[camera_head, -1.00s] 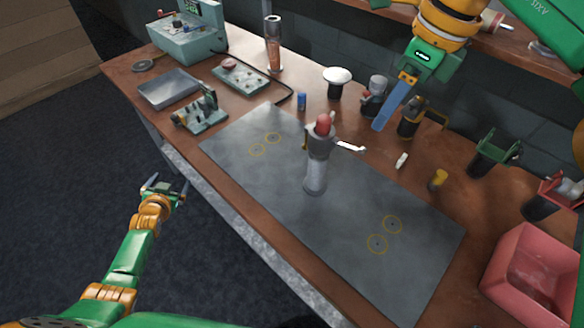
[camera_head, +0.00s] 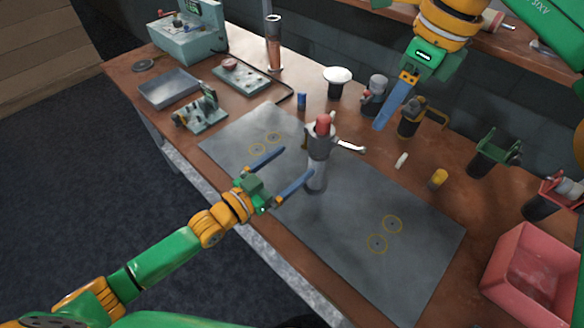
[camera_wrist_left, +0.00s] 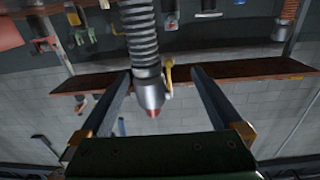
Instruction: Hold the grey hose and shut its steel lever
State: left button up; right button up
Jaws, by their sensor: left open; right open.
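The grey hose (camera_head: 316,178) stands upright on the grey mat, with a grey collar and a red tip at its top. Its steel lever (camera_head: 350,147) sticks out to the right, away from my left gripper. My left gripper (camera_head: 297,162) is open, its blue fingers pointing towards the hose from the left. The left wrist view shows the ribbed hose (camera_wrist_left: 143,45) upside down between the finger lines; I cannot tell whether it is within the jaws. A brass-coloured part (camera_wrist_left: 169,75) shows beside it. My right gripper (camera_head: 381,126) is open and empty above the table's back.
The grey mat (camera_head: 260,205) is otherwise clear. A pink bin (camera_head: 500,270) stands at the right. A white-topped holder (camera_head: 338,76), dark holders, a yellow cap (camera_head: 439,178) and a white piece (camera_head: 401,160) line the back. A metal tray (camera_head: 168,88) lies at the left.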

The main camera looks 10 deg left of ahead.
aim_at(315, 153)
pick_arm(q)
jog(key=x, duration=0.4)
jog(key=d+x, duration=0.1)
jog(key=x, duration=0.2)
jog(key=shift+s+d+f, duration=0.1)
jog(key=shift+s+f, duration=0.1)
jog(key=shift+s, duration=0.1)
jog(key=shift+s, duration=0.1)
